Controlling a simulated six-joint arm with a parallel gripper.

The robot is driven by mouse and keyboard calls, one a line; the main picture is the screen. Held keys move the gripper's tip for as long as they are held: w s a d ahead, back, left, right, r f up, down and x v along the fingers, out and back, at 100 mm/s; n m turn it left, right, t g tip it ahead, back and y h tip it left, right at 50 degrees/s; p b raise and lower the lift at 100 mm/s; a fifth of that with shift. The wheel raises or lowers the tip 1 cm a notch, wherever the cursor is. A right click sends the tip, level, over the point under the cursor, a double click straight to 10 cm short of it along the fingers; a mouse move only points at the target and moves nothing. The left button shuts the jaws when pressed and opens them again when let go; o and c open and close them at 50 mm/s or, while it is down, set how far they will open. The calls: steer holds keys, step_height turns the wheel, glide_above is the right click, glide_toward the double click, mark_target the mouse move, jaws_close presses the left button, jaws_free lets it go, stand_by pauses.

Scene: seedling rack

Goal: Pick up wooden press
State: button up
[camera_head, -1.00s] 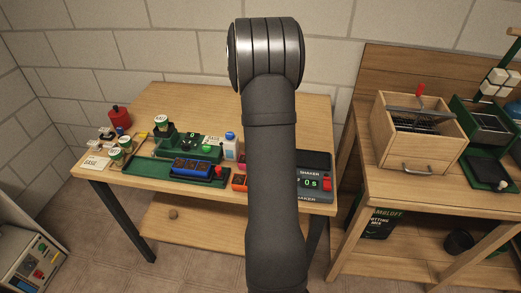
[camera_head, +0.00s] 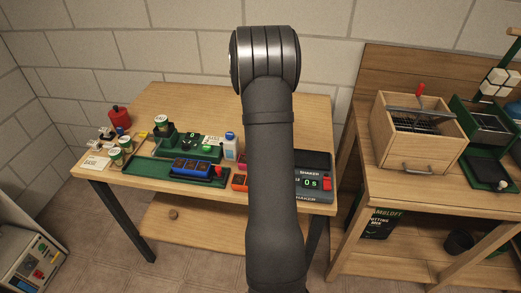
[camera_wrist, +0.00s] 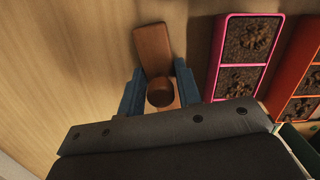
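The wooden press shows in the wrist view as a reddish-brown flat block (camera_wrist: 153,48) with a round knob or handle end (camera_wrist: 160,93) nearer the camera. My gripper (camera_wrist: 159,88) has its two blue-grey fingers apart, one on each side of the knob. There seems to be a gap between the knob and each finger, so the gripper looks open. In the head view my arm hides the gripper and the press.
Close right of the press are a pink soil-filled tray (camera_wrist: 219,56) and an orange one (camera_wrist: 276,98). The shaker (camera_head: 313,184) stands at the table's right, and a blue tray (camera_head: 204,170) lies left of my arm. Wood left of the press is clear.

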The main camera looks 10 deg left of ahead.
steer(key=c, duration=0.3)
steer(key=shift+r, duration=0.1)
steer(key=shift+r, duration=0.6)
step_height(320, 180, up, 3)
steer(key=shift+r, duration=0.1)
steer(key=s+d+r, duration=0.3)
steer(key=d+r, duration=0.3)
steer(key=d, duration=0.5)
steer(key=shift+s+r, duration=0.2)
steer(key=shift+s, duration=0.2)
